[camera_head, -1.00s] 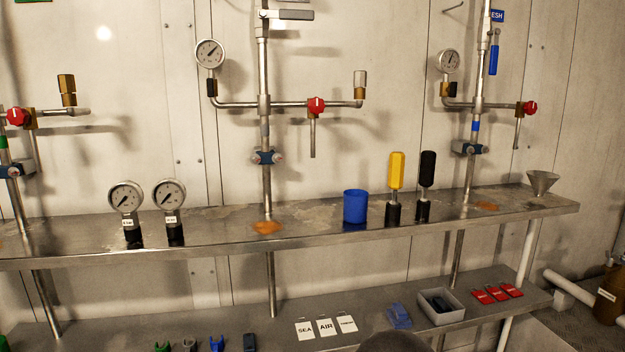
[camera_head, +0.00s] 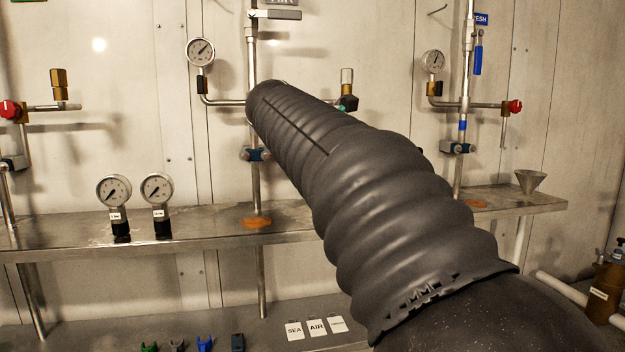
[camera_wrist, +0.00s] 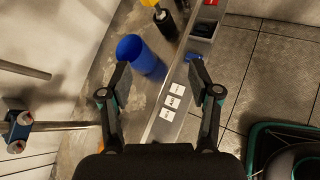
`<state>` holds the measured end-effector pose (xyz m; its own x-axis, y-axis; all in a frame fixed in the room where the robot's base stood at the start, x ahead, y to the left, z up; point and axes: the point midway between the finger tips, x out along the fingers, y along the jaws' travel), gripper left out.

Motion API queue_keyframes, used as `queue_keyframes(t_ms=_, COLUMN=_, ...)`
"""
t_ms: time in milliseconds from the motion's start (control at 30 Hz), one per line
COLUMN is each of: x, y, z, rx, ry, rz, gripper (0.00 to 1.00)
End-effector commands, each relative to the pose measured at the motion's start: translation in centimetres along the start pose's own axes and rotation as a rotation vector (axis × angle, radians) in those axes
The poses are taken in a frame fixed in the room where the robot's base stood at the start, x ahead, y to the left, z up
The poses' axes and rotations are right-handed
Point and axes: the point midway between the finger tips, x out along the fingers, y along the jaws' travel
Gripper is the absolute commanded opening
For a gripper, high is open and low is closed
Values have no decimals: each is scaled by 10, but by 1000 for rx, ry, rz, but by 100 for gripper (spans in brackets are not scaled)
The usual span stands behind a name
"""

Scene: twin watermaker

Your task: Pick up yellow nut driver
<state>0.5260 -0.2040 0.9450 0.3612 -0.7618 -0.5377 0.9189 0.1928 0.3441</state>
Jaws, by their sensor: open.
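The yellow nut driver (camera_wrist: 149,3) is only partly in the wrist view, cut off at the top edge. A dark holder (camera_wrist: 165,22) shows just below it. In the head view my arm hides the driver. My gripper (camera_wrist: 158,74) is open and empty in the wrist view, its fingers spread above the shelf edge. The driver lies beyond the fingertips, apart from them. In the head view the fingers are hidden behind my arm.
A blue cup (camera_wrist: 143,56) stands beside the left finger, close to it in the picture. White labels (camera_wrist: 173,95) and a grey box (camera_wrist: 204,41) lie on the lower shelf. Two gauges (camera_head: 114,190) (camera_head: 157,189) stand on the upper shelf; pipes rise behind.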

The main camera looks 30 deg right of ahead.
Motion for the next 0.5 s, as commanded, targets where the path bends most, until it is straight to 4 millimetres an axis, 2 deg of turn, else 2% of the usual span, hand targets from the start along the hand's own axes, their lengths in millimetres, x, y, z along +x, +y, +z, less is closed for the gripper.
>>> queue_keyframes(t_ms=100, x=12, y=21, z=29, rx=-176, ry=-107, rz=-41, gripper=62)
queue_keyframes(t_ms=200, x=15, y=31, z=46, rx=-275, ry=-163, rz=-72, gripper=62)
queue_keyframes(t_ms=367, x=21, y=36, z=59, rx=-343, ry=-200, rz=-100, gripper=62)
queue_keyframes(t_ms=500, x=41, y=34, z=63, rx=-350, ry=-202, rz=-105, gripper=62)
